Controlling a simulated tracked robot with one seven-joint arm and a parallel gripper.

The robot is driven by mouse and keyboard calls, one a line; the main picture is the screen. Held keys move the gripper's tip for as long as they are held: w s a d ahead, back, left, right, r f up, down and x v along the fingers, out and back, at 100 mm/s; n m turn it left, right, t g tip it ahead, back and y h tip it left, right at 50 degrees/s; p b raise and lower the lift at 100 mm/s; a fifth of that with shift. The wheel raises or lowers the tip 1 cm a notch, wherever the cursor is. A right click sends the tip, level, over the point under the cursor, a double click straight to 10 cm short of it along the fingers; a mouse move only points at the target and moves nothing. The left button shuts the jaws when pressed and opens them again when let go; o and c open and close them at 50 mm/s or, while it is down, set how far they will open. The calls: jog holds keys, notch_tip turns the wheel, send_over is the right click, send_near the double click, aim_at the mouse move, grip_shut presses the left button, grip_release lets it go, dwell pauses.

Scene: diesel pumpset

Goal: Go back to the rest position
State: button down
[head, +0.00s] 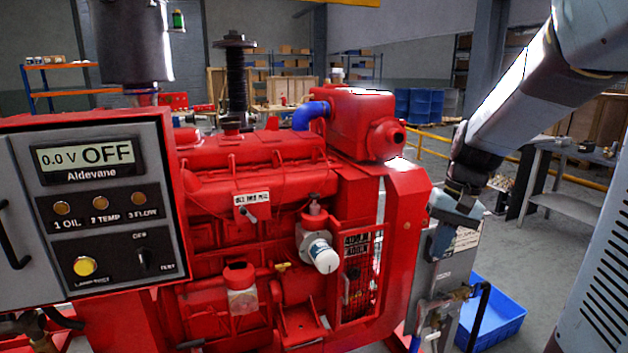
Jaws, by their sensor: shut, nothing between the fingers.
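My arm reaches down from the upper right in the head view. My gripper (437,247) hangs at its end, pointing down, just right of the red engine (255,180). It is shut, with nothing seen held in it. Behind and below it is a grey cabinet (462,262) with a label plate; I cannot tell if the gripper touches it. The grey control panel (110,205) at the left reads "0.0 V OFF". It has three small amber lamps, a yellow lamp-test button (85,266) and a black knob (143,259).
A blue tray (497,318) lies on the floor right of the engine. A grey side table (565,180), yellow railing (425,142) and blue drums (420,105) stand behind. The engine, with its white filter (323,256), fills the middle. Open floor shows at the right.

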jog(key=s+a+r+n+t+h, duration=0.2)
jog(key=s+r+t, duration=0.4)
jog(key=s, duration=0.6)
jog(key=shift+s+r+h, duration=0.3)
jog(key=shift+r, duration=1.05)
